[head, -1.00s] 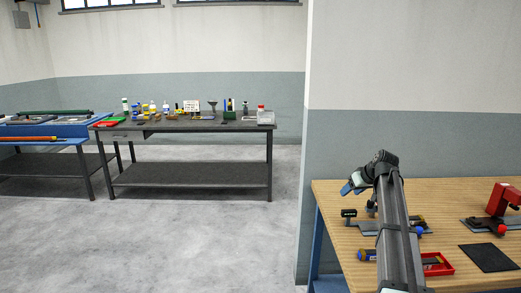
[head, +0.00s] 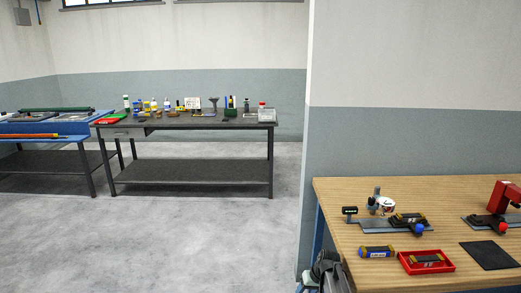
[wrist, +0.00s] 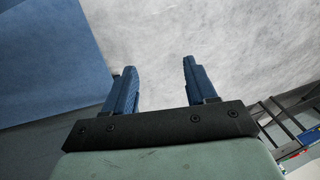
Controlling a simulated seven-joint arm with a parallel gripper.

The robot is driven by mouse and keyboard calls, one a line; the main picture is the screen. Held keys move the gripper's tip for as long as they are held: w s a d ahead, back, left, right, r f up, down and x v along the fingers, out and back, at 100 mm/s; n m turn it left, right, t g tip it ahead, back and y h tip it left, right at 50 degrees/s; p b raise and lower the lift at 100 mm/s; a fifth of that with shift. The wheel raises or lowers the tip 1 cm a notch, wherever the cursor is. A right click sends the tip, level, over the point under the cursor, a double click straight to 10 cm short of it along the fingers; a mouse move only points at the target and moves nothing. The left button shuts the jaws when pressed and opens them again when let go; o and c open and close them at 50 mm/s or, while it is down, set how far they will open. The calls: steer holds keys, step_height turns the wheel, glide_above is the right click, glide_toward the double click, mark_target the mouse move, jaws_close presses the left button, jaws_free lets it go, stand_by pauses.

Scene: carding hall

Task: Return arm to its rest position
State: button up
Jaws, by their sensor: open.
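My gripper (wrist: 158,86) shows in the wrist view with its two blue fingers apart and nothing between them. Beyond the fingers is a pale grey floor. In the head view, only a dark part of my arm (head: 328,272) shows at the bottom edge, beside the front left corner of the wooden bench (head: 390,190). The fingers cannot be made out in the head view. My arm is clear of the bench top's items.
The wooden bench holds a red tray (head: 408,267), a blue-and-black cylinder (head: 376,252), a dark mat (head: 490,256), a red press (head: 500,200) and a grey fixture plate (head: 372,226). A dark workbench (head: 165,123) stands far left. Open floor (head: 190,235) lies between.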

steer(key=s+a+f+g+h, duration=0.1)
steer(key=s+f+g, duration=0.1)
steer(key=s+f, duration=0.85)
steer(key=s+a+f+g, duration=0.1)
steer(key=s+f+g, duration=0.1)
steer(key=s+f, duration=0.8)
steer(key=s+f+g+h, duration=0.1)
steer(key=s+g, duration=0.1)
steer(key=s, duration=1.2)
steer(key=s+d+f+m+g+h, duration=0.1)
steer(key=s+f+g, duration=0.1)
steer(key=s, duration=1.2)
steer(key=shift+g, duration=0.3)
